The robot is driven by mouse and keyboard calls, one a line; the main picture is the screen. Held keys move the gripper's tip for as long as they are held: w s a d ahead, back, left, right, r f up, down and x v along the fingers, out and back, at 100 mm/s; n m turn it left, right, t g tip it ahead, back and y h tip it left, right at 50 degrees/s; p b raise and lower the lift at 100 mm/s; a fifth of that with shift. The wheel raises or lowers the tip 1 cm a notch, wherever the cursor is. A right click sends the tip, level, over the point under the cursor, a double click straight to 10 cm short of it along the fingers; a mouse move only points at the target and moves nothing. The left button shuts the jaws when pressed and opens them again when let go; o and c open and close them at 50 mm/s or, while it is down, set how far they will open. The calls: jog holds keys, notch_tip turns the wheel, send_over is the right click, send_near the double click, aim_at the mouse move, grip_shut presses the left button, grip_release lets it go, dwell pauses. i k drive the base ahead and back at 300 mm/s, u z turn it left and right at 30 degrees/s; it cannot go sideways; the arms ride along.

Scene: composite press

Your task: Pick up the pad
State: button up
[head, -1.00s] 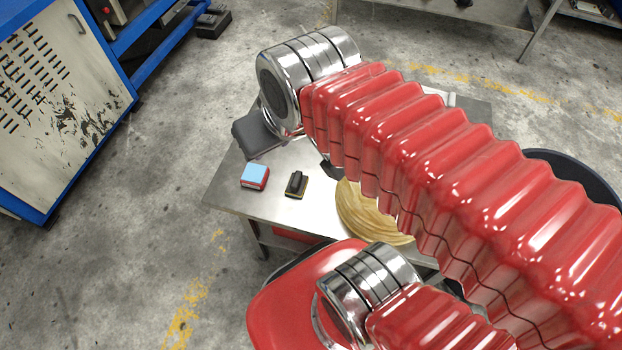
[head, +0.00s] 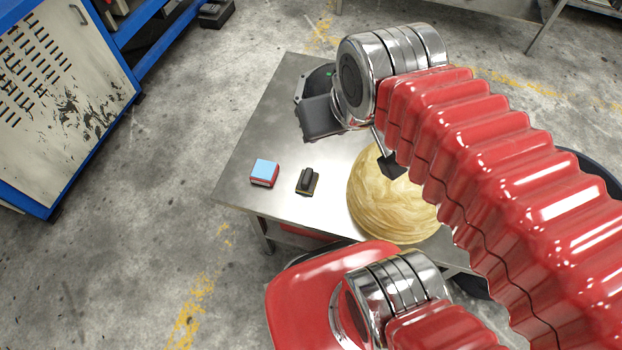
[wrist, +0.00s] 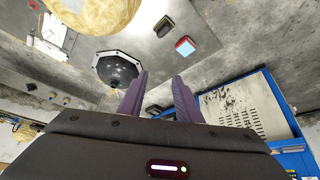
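Two small objects lie apart on the metal table (head: 290,110). One is a black-handled block with a yellowish edge (head: 307,181), also in the wrist view (wrist: 165,26). The other is a red block with a light-blue top (head: 264,172), also in the wrist view (wrist: 185,46). I cannot tell for certain which is the pad. My gripper (wrist: 159,76) shows two purple fingers spread apart with nothing between them. It is above the table, clear of both objects. In the head view my arm hides most of the gripper.
A pale yellow, wood-like dome (head: 392,205) stands right of the small objects. A blue-framed cabinet (head: 60,100) stands at the left. Floor between cabinet and table is clear.

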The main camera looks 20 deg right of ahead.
aim_at(308, 180)
jog(key=k, duration=1.35)
jog(key=u, duration=0.1)
jog(key=i, duration=0.4)
jog(key=u, duration=0.6)
jog(key=i, duration=1.1)
jog(key=u, duration=0.35)
